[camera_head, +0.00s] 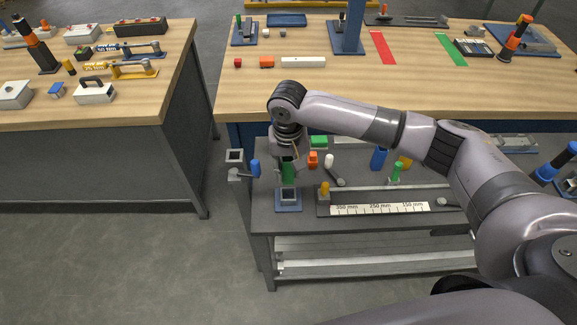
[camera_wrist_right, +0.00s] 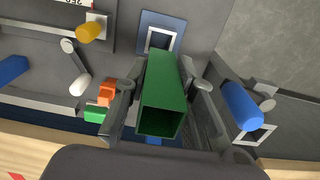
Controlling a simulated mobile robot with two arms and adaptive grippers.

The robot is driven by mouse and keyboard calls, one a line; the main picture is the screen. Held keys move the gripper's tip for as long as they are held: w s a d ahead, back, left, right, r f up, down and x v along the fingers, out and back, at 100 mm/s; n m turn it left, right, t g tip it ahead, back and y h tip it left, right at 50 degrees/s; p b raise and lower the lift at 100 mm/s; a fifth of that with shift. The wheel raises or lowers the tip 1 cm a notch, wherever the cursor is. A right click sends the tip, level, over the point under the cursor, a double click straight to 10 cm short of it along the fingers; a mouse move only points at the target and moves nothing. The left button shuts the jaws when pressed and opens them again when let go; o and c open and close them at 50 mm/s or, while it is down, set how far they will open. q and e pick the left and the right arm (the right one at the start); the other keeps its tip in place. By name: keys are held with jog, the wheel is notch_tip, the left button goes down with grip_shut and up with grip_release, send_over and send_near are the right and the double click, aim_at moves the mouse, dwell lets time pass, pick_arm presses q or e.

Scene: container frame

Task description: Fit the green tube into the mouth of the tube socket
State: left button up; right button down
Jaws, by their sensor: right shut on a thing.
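The green tube (camera_head: 288,171) is a square hollow tube, held roughly upright between the fingers of my right gripper (camera_head: 287,163). In the right wrist view the green tube (camera_wrist_right: 165,88) shows its open near end, and the fingers of the right gripper (camera_wrist_right: 168,82) close on its two sides. The tube socket (camera_head: 288,195) is a grey square socket on a blue base plate, just below the tube. In the wrist view the socket (camera_wrist_right: 162,38) shows part of its dark mouth beyond the tube's far end. The tube covers the rest. My left gripper is not in view.
A grey post with a square top (camera_head: 235,156) and a blue cylinder (camera_head: 255,168) stand left of the socket. An orange block (camera_head: 313,159), a white-ended lever (camera_head: 332,168) and a ruler rail (camera_head: 380,208) lie to the right. The wooden bench edge (camera_head: 245,115) is behind.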

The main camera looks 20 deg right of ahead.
aim_at(288, 181)
jog(key=shift+a+r, duration=0.1)
notch_tip(288, 181, down, 3)
jog(key=shift+f+b, duration=0.1)
jog(key=shift+b, duration=0.35)
jog(key=shift+f+b, duration=0.45)
jog(key=shift+f, duration=0.9)
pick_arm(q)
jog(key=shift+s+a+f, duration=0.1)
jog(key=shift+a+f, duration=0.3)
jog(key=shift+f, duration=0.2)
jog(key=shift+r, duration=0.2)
pick_arm(e)
jog(key=shift+p, duration=0.35)
pick_arm(q)
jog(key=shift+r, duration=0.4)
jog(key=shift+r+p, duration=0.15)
jog(key=shift+p, duration=0.3)
